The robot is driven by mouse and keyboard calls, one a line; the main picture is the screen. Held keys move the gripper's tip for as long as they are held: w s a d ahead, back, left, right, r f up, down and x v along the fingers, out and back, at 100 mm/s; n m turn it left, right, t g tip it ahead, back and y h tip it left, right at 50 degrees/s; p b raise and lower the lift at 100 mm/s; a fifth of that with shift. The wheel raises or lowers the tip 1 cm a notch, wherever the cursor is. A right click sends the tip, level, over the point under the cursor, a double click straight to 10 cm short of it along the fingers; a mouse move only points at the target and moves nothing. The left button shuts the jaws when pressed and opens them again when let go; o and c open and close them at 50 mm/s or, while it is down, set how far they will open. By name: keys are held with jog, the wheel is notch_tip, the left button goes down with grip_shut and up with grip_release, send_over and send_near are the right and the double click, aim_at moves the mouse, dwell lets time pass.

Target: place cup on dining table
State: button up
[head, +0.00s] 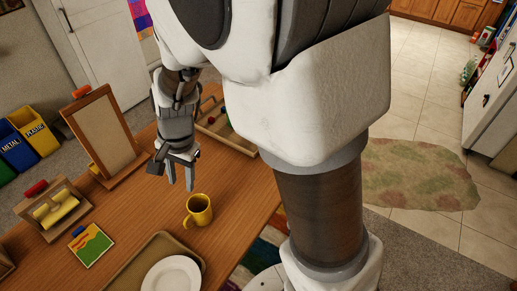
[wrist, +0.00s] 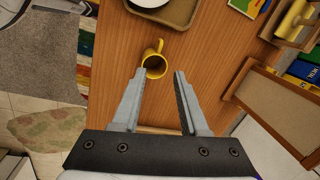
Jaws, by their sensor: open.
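A yellow cup (head: 199,210) stands upright on the wooden dining table (head: 138,213), near its right edge. It also shows in the wrist view (wrist: 154,64), just beyond the fingertips, with its opening visible and its handle pointing away from the fingers. My gripper (head: 178,186) is above the table, behind the cup in the head view. In the wrist view its two fingers (wrist: 160,74) are spread apart with nothing between them. The cup is apart from the gripper and looks empty.
A tan tray (head: 143,265) with a white plate (head: 172,275) lies in front of the cup. A picture card (head: 90,246), a wooden holder with a yellow roll (head: 57,209) and a framed board (head: 104,130) stand to the left. Another wooden tray (head: 238,142) is behind.

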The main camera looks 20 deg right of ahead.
jog(key=s+d+r+n+t+h, duration=0.1)
jog(key=s+d+r+n+t, duration=0.3)
jog(key=s+d+r+n, duration=0.4)
jog(key=shift+s+d+r+t+h, duration=0.35)
jog(key=shift+s+d+r, duration=2.55)
jog(key=shift+r, duration=1.2)
jog(key=shift+w+d, duration=0.2)
jog(key=shift+w, duration=0.05)
